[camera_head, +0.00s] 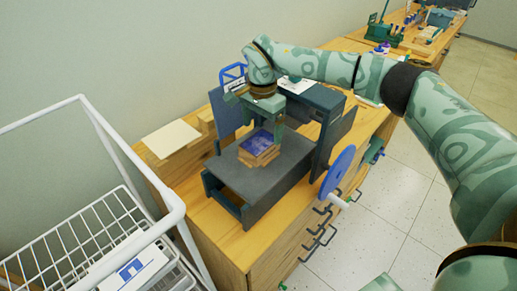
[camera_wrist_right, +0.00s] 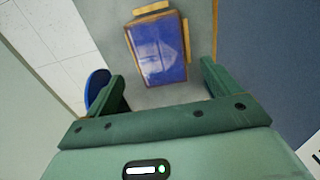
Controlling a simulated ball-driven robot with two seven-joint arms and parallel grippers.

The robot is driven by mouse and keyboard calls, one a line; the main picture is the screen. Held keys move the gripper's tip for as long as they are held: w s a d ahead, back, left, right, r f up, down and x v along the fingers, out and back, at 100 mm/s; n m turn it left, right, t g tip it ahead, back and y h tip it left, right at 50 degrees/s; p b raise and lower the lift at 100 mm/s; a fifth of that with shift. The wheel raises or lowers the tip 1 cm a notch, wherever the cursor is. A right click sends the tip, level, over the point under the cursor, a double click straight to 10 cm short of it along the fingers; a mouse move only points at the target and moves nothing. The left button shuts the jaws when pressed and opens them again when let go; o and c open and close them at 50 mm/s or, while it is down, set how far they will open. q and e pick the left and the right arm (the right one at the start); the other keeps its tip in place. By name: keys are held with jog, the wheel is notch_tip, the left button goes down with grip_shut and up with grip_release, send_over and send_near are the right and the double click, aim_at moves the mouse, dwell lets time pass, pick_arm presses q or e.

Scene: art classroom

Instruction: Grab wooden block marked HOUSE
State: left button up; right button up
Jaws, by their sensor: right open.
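A wooden block (camera_head: 259,144) with a blue-purple top face lies on the grey bed of the press, on top of other light wooden pieces. In the right wrist view the block (camera_wrist_right: 158,50) shows a pale picture on its blue face; I cannot read a HOUSE marking. My right gripper (camera_head: 265,112) is above the block, pointing down at it. In the wrist view its two fingers (camera_wrist_right: 162,88) are apart with nothing between them, and the block lies beyond the tips. My left gripper is not in view.
The press (camera_head: 262,187) stands on a wooden cabinet, its upright frame (camera_head: 325,105) close to the right gripper and a blue handwheel (camera_head: 338,172) at its side. A stack of paper (camera_head: 171,138) lies left. A white wire rack (camera_head: 90,235) stands front left.

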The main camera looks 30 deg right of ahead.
aim_at(259, 142)
jog(key=f, duration=0.2)
jog(key=f+b, duration=0.1)
jog(key=f, duration=0.2)
jog(key=shift+a+f, duration=0.35)
jog(key=shift+r, duration=0.1)
jog(key=c, duration=1.2)
